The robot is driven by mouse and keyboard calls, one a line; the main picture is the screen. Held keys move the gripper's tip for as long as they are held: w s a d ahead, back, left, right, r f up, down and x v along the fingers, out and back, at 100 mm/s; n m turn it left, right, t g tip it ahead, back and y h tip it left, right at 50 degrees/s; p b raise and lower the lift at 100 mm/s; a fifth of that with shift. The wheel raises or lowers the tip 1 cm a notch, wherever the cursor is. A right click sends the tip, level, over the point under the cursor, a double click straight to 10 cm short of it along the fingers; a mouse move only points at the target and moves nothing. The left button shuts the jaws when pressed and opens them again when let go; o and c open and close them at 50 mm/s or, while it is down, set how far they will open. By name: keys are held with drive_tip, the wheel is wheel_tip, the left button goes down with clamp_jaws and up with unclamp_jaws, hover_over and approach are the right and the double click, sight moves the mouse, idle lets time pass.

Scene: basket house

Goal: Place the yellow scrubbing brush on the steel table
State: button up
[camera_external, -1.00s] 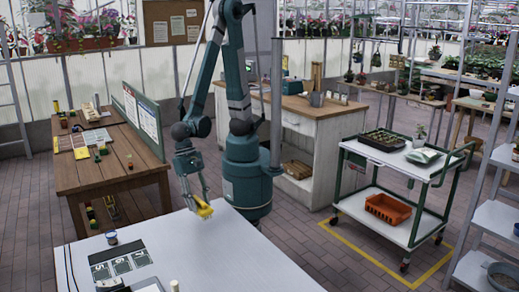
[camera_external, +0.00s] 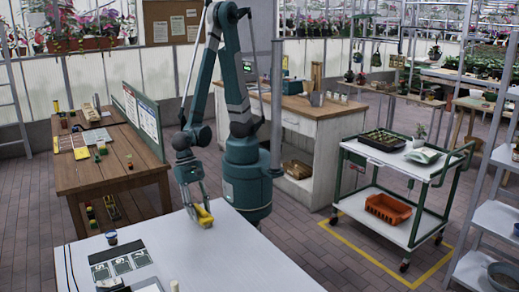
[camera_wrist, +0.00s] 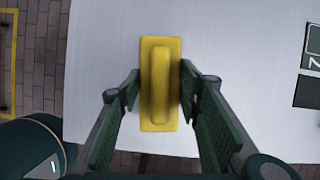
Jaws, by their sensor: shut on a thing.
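The yellow scrubbing brush (camera_external: 205,216) is in my gripper (camera_external: 203,211), at the far edge of the pale steel table (camera_external: 230,262) in the external view. In the wrist view the brush (camera_wrist: 160,85) shows from above, with its raised handle between the two dark green fingers of my gripper (camera_wrist: 160,88). The fingers are shut on the handle. Behind the brush the grey table top (camera_wrist: 240,50) fills most of the wrist view. The brush is over the table, low near its surface; I cannot tell whether its underside touches.
The right part of the table top is clear. A wooden table (camera_external: 110,175) stands at the left, and a green-framed cart (camera_external: 395,185) at the right.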

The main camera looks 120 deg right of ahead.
drive_tip(key=shift+f, duration=0.1)
drive_tip(key=o, duration=1)
drive_tip(key=shift+c, duration=0.2)
drive_tip(key=shift+p+v, duration=1.4)
drive_tip(key=shift+v, duration=4.7)
drive_tip(key=d+r+n+t+h, duration=0.1)
drive_tip(key=d+r+n+t, duration=0.1)
drive_tip(key=d+r+n, duration=0.3)
drive_tip(key=d+r+n+t+h, duration=0.2)
drive_tip(key=d+r+n, duration=0.4)
drive_tip(key=d, duration=0.8)
drive_tip(key=d+r+n+t+h, duration=0.1)
drive_tip(key=d+r+n+t, duration=0.2)
drive_tip(key=d, duration=0.6)
wheel_tip(320, 180, up, 3)
drive_tip(key=n, duration=0.2)
drive_tip(key=shift+s+d+f+n+t, duration=0.2)
drive_tip(key=shift+s+n+t, duration=0.1)
drive_tip(key=shift+n, duration=0.1)
